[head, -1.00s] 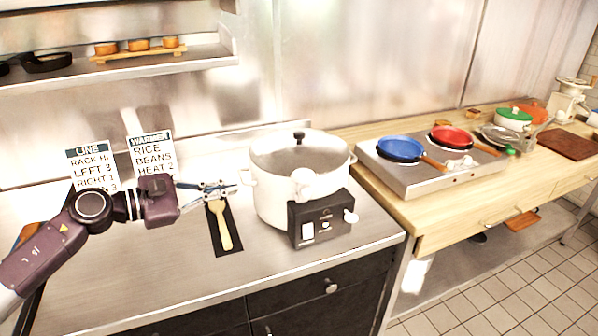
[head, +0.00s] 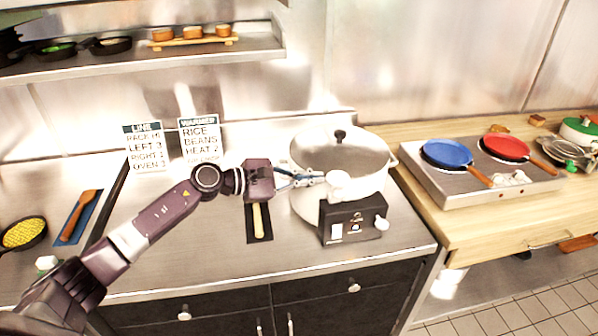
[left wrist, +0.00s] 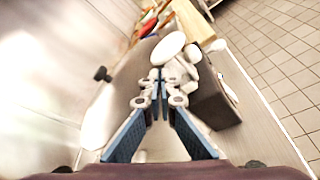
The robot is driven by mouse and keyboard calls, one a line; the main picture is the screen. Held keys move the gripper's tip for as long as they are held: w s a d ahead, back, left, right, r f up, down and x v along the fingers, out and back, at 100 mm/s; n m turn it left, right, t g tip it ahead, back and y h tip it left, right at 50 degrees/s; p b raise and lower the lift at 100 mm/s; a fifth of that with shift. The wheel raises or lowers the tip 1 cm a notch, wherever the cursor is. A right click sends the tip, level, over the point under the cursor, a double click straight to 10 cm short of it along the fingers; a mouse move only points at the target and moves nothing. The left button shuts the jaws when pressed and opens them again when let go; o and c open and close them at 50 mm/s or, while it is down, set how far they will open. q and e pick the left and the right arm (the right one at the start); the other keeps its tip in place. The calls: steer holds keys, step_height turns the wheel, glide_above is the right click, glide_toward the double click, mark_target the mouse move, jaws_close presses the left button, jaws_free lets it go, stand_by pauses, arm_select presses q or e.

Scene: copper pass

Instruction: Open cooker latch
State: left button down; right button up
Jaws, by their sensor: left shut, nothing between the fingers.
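The cooker (head: 310,205) is a white round pot on the steel counter. Its lid (head: 338,152) has a black knob and lies flat on top. A white rounded latch (head: 341,184) sits at the front, above a black control box (head: 352,222). My left gripper (head: 320,178) is shut and empty, its tips right beside the latch's left side. In the left wrist view the blue-padded fingers (left wrist: 158,78) meet just short of the white latch (left wrist: 169,47). I cannot tell whether they touch it. My right gripper is not in view.
Two signs (head: 200,138) stand behind my arm. A hot plate (head: 480,182) with a blue pan (head: 447,152) and a red pan (head: 506,147) is to the right.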

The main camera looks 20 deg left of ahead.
arm_select(q)
steer(key=shift+w+d+f, duration=0.1)
steer(key=shift+w+d, duration=0.1)
steer(key=shift+w, duration=0.05)
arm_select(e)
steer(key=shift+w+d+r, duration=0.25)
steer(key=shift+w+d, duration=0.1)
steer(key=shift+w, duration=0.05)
